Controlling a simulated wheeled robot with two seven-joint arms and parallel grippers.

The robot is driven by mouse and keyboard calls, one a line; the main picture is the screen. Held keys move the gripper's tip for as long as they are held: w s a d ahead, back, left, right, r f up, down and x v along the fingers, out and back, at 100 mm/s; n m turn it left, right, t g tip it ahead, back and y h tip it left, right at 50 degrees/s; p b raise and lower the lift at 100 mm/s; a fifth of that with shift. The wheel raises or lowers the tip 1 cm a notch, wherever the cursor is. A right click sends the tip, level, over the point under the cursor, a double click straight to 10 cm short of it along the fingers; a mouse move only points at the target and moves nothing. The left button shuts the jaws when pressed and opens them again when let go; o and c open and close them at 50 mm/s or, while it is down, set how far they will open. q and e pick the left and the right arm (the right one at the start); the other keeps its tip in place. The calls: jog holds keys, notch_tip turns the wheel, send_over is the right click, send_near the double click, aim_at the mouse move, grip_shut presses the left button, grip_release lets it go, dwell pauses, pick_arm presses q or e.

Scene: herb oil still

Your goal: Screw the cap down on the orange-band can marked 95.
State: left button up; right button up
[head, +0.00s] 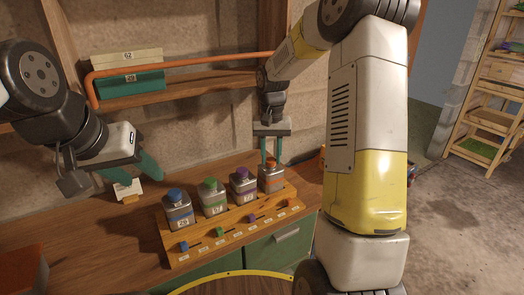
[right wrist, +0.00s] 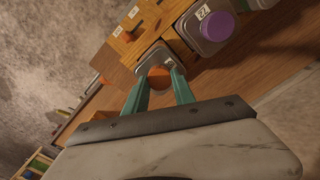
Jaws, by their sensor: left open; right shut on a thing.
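The orange-band can (head: 271,184) stands at the right end of a wooden rack, with an orange cap (right wrist: 159,76) on top; I cannot read its number clearly. My right gripper (head: 271,163) points down from above and is shut on the orange cap. In the right wrist view its teal fingers (right wrist: 159,84) sit on both sides of the cap, above the grey can top (right wrist: 153,56). Whether the cap is fully seated cannot be told. My left gripper (head: 136,178) is open and empty, left of the rack, near a small white card (head: 128,191).
The wooden rack (head: 180,261) also holds blue (head: 180,212), green (head: 213,198) and purple (head: 243,187) capped cans close by. Small coloured knobs line its front. A shelf with boxes (head: 129,82) and an orange pipe (head: 190,62) are behind.

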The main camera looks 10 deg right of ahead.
grip_shut()
jog(key=m, duration=0.4)
jog(key=shift+m, duration=0.4)
jog(key=m, duration=1.4)
jog(key=shift+m, duration=0.4)
jog(key=o, duration=0.9)
grip_release()
jog(key=shift+c, duration=0.2)
jog(key=shift+c, duration=0.5)
